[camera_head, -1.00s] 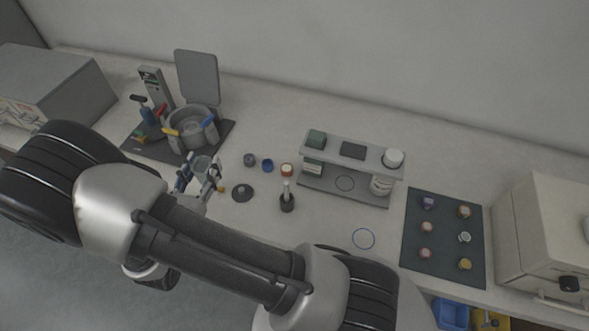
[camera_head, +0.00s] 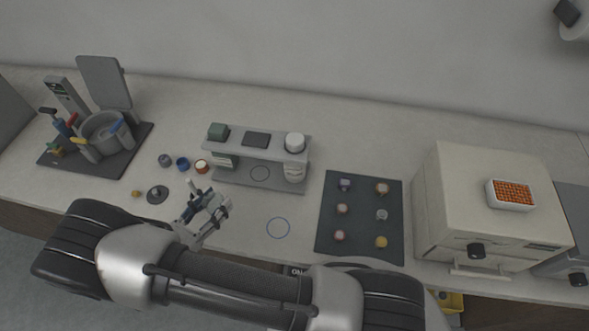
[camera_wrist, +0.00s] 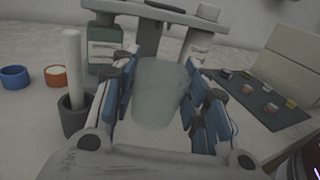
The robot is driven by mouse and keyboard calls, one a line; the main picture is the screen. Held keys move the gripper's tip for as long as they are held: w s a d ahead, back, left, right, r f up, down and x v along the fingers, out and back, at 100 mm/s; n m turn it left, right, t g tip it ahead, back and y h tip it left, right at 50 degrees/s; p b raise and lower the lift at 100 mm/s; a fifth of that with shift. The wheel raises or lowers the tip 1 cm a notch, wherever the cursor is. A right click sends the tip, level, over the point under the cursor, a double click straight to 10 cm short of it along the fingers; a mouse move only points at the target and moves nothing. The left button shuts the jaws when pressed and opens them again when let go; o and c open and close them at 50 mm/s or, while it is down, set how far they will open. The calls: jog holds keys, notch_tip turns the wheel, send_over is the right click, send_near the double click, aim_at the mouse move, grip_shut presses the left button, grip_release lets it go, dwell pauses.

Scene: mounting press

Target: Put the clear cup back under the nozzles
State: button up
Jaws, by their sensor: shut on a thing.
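The clear cup (camera_wrist: 160,92) is between the two blue-padded fingers of my gripper (camera_wrist: 158,100) in the wrist view, which are shut on it. It looks upright or slightly tilted. In the head view my gripper (camera_head: 212,207) is over the bench, in front and left of the grey dispenser stand (camera_head: 258,143), and the cup is hard to make out. The stand has a shelf on top and a base below with a dark circle mark (camera_head: 260,173); nothing stands on that mark. In the wrist view the stand (camera_wrist: 170,16) is ahead, beyond the cup.
A dark holder with a white rod (camera_wrist: 74,115) stands close left of my gripper. Blue (camera_head: 183,163) and orange (camera_head: 202,166) small pots sit left of the stand. A blue ring mark (camera_head: 278,228) lies right of my gripper. A dark mat (camera_head: 361,218) holds several small pieces.

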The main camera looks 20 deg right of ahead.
jog(key=b+x, duration=0.2)
jog(key=x, duration=1.5)
jog(key=shift+d+f, duration=0.1)
jog(key=shift+d, duration=0.25)
jog(key=shift+f+b, duration=0.95)
jog(key=shift+f, duration=0.75)
jog(key=shift+f, duration=0.1)
jog(key=shift+f, duration=0.15)
jog(key=o, duration=1)
jog(key=shift+r, duration=0.2)
